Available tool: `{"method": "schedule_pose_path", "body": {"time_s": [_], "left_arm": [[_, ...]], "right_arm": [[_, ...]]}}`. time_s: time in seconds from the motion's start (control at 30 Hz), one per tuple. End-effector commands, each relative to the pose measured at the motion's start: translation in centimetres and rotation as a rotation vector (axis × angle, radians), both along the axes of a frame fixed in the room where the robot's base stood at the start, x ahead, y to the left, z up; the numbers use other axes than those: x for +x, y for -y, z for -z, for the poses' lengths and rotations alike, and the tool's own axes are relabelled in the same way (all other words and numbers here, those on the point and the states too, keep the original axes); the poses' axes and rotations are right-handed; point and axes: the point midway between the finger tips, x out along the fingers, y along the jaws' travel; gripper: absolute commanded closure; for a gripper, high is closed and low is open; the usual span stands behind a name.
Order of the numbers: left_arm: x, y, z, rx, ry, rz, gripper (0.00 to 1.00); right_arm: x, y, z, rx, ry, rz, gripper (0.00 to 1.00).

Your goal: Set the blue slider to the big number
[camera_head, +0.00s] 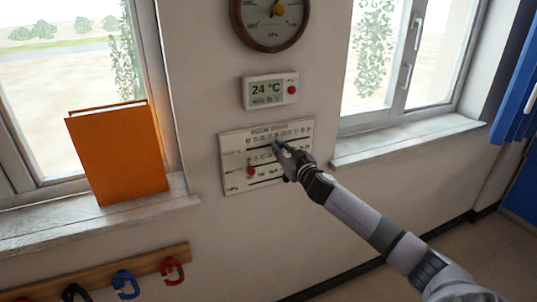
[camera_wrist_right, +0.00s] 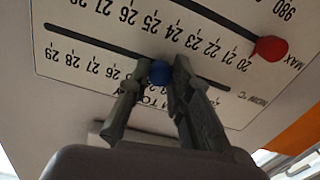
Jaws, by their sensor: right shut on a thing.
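A white panel (camera_head: 233,184) with printed scales hangs on the wall below a display (camera_head: 263,90) reading a big "24 °C" above smaller, unclear text. My right gripper (camera_head: 279,147) is at the panel's upper slot. In the right wrist view, my right gripper (camera_wrist_right: 160,78) is shut on the blue slider (camera_wrist_right: 160,72), its fingers either side of the knob. The scale shows upside down there; 29 to 26 are readable on the blue slider's row, while the fingers hide the numbers nearest the knob. In the head view the gripper hides the blue slider. My left gripper is out of view.
A red slider (camera_head: 251,170) sits on a lower slot and also shows in the right wrist view (camera_wrist_right: 270,48), near 20. A round dial (camera_head: 270,18) hangs above. An orange book (camera_head: 118,152) stands on the left sill. Coloured hooks (camera_head: 126,284) are below.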

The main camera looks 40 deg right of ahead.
Motion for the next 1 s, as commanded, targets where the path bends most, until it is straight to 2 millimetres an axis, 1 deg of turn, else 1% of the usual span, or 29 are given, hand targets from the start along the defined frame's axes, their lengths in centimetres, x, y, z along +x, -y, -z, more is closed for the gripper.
{"method": "schedule_pose_path", "body": {"time_s": [0.27,0.3,0.6,0.87,1.0], "left_arm": [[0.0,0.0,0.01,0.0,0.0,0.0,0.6],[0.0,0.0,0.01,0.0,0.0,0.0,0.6],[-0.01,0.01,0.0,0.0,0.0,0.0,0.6],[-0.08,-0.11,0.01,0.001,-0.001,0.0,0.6],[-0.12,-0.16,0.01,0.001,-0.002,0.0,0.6]], "right_arm": [[-0.05,0.07,0.13,0.0,-0.002,-0.001,1.0],[-0.05,0.07,0.13,0.0,-0.002,-0.001,0.79],[-0.03,0.06,0.07,0.0,-0.001,-0.001,0.6],[-0.03,0.05,0.04,0.001,0.0,-0.001,0.6],[-0.48,-0.03,0.15,0.001,-0.002,-0.001,0.6]]}}
